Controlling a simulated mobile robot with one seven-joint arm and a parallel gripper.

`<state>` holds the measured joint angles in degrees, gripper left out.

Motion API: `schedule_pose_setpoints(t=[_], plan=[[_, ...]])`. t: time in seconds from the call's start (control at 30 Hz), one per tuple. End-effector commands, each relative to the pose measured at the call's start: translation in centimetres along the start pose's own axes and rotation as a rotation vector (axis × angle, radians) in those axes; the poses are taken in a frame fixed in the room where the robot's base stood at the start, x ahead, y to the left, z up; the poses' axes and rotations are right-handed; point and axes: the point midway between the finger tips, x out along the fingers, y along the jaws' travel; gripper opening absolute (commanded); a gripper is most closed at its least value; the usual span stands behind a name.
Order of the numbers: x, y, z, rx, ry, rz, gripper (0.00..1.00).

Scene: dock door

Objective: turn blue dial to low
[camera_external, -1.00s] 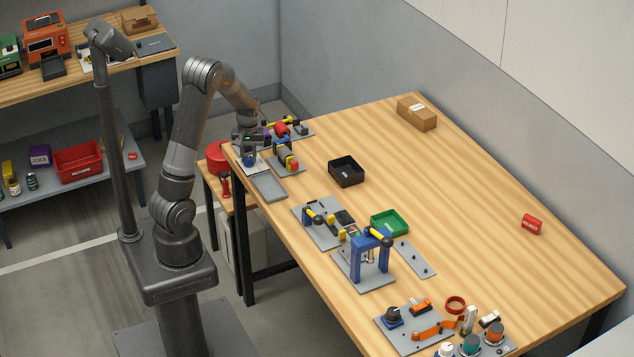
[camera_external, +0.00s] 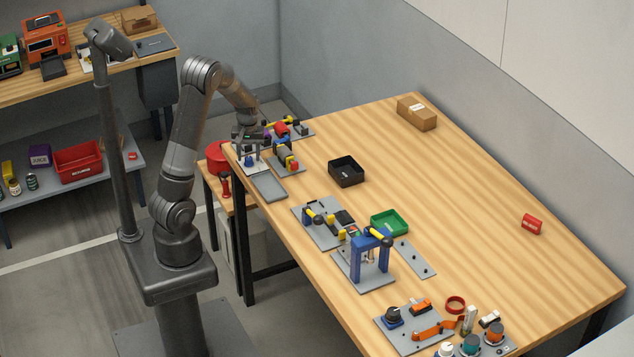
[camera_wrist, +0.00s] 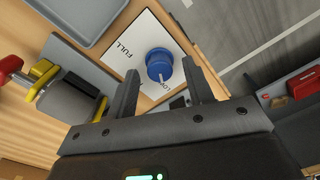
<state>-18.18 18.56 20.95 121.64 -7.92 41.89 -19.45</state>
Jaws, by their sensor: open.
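The blue dial (camera_wrist: 159,66) sits on a white plate (camera_wrist: 126,45) marked FULL on one side and LOW on the other. Its white pointer mark faces the LOW lettering, which is partly hidden by my gripper. The dial also shows in the external view (camera_external: 249,161), at the table's far left corner. My gripper (camera_wrist: 161,70) is open, with one finger on each side of the dial in the wrist view. The fingers look apart from the dial; their exact height over it is hard to tell. In the external view my gripper (camera_external: 248,145) is just above the dial.
A fixture with a red knob and yellow parts (camera_external: 287,158) stands close to the right of the dial. A grey tray (camera_external: 269,187) lies in front. A black bin (camera_external: 346,171) is farther right. The table's left edge is close by; its right half is mostly clear.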

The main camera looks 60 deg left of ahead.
Motion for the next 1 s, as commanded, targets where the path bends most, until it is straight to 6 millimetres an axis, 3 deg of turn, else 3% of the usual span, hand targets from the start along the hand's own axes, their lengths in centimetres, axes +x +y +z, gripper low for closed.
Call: schedule_pose_setpoints(t=[0.3,0.5,0.7,1.0], plan=[[-6.1,0.1,-0.1,0.000,0.005,0.004,0.47],[-9.1,0.1,0.0,0.000,0.003,0.002,0.47],[-10.2,0.0,0.0,-0.001,0.002,0.001,0.47],[-10.2,0.0,0.0,0.004,0.001,0.000,0.47]])
